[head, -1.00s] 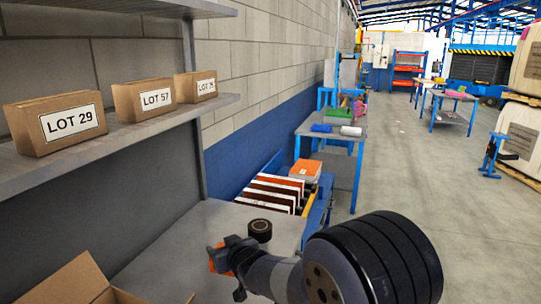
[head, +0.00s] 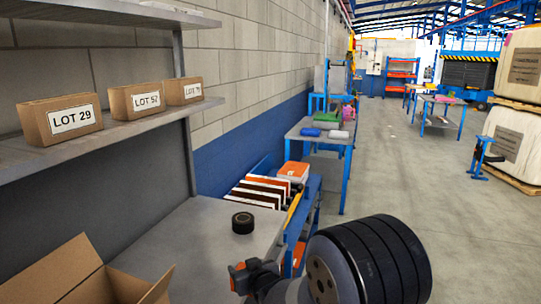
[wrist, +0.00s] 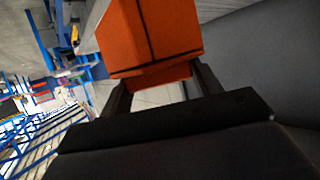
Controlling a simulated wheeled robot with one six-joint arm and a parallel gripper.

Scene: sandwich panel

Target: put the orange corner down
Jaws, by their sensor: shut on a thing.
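The orange corner (wrist: 150,38) is a block-like piece with dark lines across it, large in the wrist view. My gripper (wrist: 158,88) is shut on it, with a finger at either side. In the head view my gripper (head: 238,276) is at the lower middle, and a small bit of orange shows at its tip. It is in front of the grey bench's right edge. Most of the corner is hidden there by the gripper and arm.
A black roll (head: 243,222) stands on the grey bench (head: 190,240). An open cardboard box (head: 85,280) is at lower left. Upright panels (head: 262,192) stand in a rack beyond the bench. Boxes labelled LOT, such as LOT 29 (head: 60,118), line the shelf.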

